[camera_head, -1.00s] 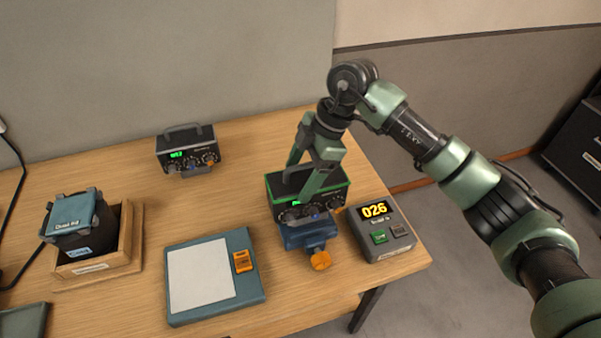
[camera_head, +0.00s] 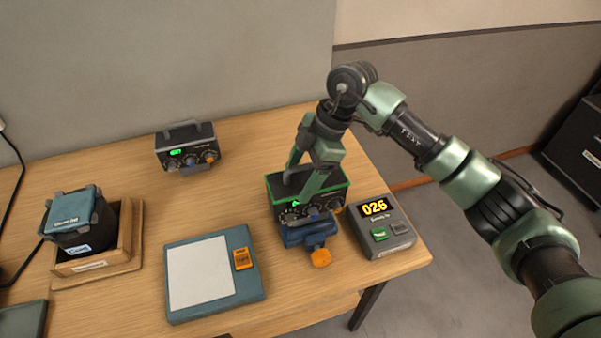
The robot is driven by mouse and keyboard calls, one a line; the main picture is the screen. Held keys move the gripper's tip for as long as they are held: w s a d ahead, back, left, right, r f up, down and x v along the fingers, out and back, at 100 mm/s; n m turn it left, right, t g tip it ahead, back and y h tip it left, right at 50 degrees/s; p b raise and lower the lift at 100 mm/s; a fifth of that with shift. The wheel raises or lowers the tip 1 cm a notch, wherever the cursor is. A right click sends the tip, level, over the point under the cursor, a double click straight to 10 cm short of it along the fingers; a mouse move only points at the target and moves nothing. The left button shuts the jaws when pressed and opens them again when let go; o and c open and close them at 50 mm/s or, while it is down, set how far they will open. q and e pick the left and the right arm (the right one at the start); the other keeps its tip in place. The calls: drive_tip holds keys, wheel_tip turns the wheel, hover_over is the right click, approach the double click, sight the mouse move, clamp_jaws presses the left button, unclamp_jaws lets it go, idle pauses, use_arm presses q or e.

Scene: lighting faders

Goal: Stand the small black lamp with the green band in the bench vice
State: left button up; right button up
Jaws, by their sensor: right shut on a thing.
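The small black lamp with the green band (camera_head: 334,194) is a box with knobs along its lower front and a small green light. It sits at the blue bench vice (camera_head: 305,236), which has an orange knob at its front. The lamp looks upright; I cannot tell whether the vice jaws grip it. My right gripper (camera_head: 303,188) reaches down from above and is shut on the lamp, its two green fingers spread across the top. My left gripper is not in view.
A grey timer box (camera_head: 387,242) reading 026 stands just right of the vice. A similar black lamp (camera_head: 187,147) without a green band stands at the back. A teal pad (camera_head: 248,288) lies left of the vice. A wooden box (camera_head: 127,243) stands at the left.

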sight(295, 168)
drive_tip(key=shift+f, duration=0.3)
drive_tip(key=shift+f+b, duration=0.35)
drive_tip(key=shift+f, duration=0.4)
idle(1.1)
drive_tip(key=o, duration=2.1)
drive_tip(key=shift+s, duration=0.15)
drive_tip(key=shift+o, duration=0.2)
drive_tip(key=shift+f, duration=0.3)
drive_tip(key=shift+r+p, duration=2.95)
drive_tip(key=shift+r, duration=1.2)
